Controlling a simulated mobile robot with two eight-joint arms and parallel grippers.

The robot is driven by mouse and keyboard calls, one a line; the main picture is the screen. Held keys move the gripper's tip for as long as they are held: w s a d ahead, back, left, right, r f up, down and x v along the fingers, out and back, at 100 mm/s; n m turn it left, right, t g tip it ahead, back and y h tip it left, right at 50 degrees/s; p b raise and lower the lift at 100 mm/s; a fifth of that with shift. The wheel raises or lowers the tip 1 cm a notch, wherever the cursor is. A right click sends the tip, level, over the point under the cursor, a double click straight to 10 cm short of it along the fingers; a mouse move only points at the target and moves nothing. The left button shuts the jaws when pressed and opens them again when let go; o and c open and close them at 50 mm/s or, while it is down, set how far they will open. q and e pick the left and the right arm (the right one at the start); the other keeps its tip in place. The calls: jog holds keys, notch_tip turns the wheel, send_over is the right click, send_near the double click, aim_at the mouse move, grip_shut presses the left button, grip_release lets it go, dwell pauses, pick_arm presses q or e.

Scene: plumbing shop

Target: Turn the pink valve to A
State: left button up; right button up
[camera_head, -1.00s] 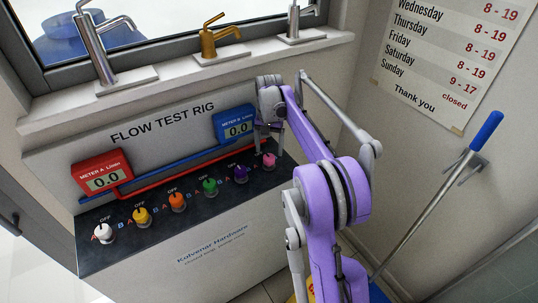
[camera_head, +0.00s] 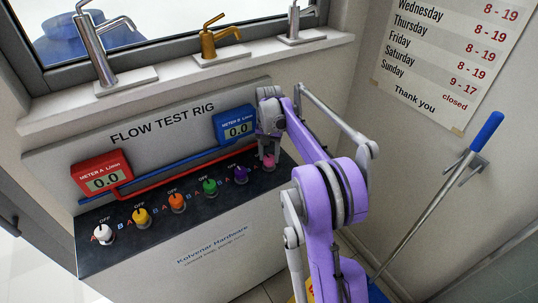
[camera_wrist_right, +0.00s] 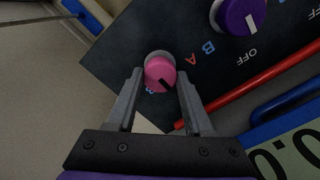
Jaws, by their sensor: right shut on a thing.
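The pink valve (camera_head: 269,161) is the rightmost knob on the dark panel of the flow test rig. My right gripper (camera_head: 268,155) is on it, reaching down from above. In the right wrist view the pink valve (camera_wrist_right: 160,73) stands between the two fingertips of my right gripper (camera_wrist_right: 158,80), which is shut on it. Its black pointer mark faces lower right in that view, between the red A (camera_wrist_right: 190,60) and the partly covered blue B (camera_wrist_right: 150,91). Its OFF label is not visible. My left gripper is out of view.
The purple valve (camera_head: 241,174) is close beside the pink one; green, orange, yellow and white knobs follow to the left. The red meter (camera_head: 102,178) and the blue meter (camera_head: 236,128) both read 0.0. A blue-handled pole (camera_head: 440,210) leans at the right wall.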

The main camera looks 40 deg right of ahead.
grip_shut()
jog(key=shift+n, duration=0.3)
jog(key=n, duration=0.5)
jog(key=shift+n, duration=0.3)
jog(key=n, duration=0.5)
jog(key=shift+n, duration=0.3)
jog(key=o, duration=1.2)
grip_release()
jog(key=shift+r, duration=0.15)
